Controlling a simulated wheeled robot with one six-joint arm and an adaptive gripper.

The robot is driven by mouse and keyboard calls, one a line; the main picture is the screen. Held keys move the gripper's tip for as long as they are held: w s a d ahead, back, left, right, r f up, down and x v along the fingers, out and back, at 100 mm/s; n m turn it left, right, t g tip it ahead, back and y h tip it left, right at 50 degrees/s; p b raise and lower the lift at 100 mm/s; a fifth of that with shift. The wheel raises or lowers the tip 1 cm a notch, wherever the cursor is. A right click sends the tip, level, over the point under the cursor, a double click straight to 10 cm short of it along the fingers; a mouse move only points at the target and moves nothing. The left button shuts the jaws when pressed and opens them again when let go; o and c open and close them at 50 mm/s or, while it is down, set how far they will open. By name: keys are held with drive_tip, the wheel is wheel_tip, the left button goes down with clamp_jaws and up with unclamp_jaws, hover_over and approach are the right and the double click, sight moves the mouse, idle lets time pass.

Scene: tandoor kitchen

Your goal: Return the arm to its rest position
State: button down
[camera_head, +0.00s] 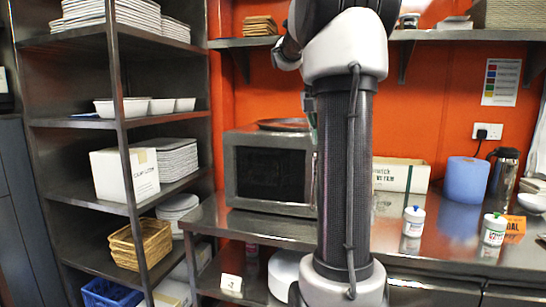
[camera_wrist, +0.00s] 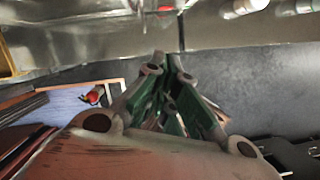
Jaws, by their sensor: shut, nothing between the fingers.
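My arm stands upright in the middle of the head view, in front of the steel counter (camera_head: 420,240). The arm's end is out of sight in that view. In the wrist view my gripper (camera_wrist: 165,62) shows its fingers drawn together, with green inner parts. Nothing is held between them. The gripper appears apart from the grey surface (camera_wrist: 240,85) behind it.
A microwave (camera_head: 270,172) stands on the counter left of my arm. A blue roll (camera_head: 466,180), a flask (camera_head: 503,170) and white tubs (camera_head: 413,222) stand to the right. Steel shelving (camera_head: 118,125) fills the left. A wall shelf (camera_head: 470,35) runs above the counter.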

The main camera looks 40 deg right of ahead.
drive_tip(key=s+a+f+m+t+y, duration=0.1)
drive_tip(key=s+a+f+m, duration=0.3)
drive_tip(key=a+m, duration=0.3)
drive_tip(key=s+a+f+m+t+y, duration=0.1)
drive_tip(key=s+a+f+m, duration=0.3)
drive_tip(key=a, duration=0.6)
drive_tip(key=s+a+f+m+t, duration=0.1)
drive_tip(key=s+a+f+m, duration=0.3)
drive_tip(key=s+a+m, duration=0.3)
drive_tip(key=a+m, duration=0.2)
drive_tip(key=m, duration=0.1)
drive_tip(key=shift+f+t+y, duration=0.3)
drive_tip(key=shift+f+y, duration=0.1)
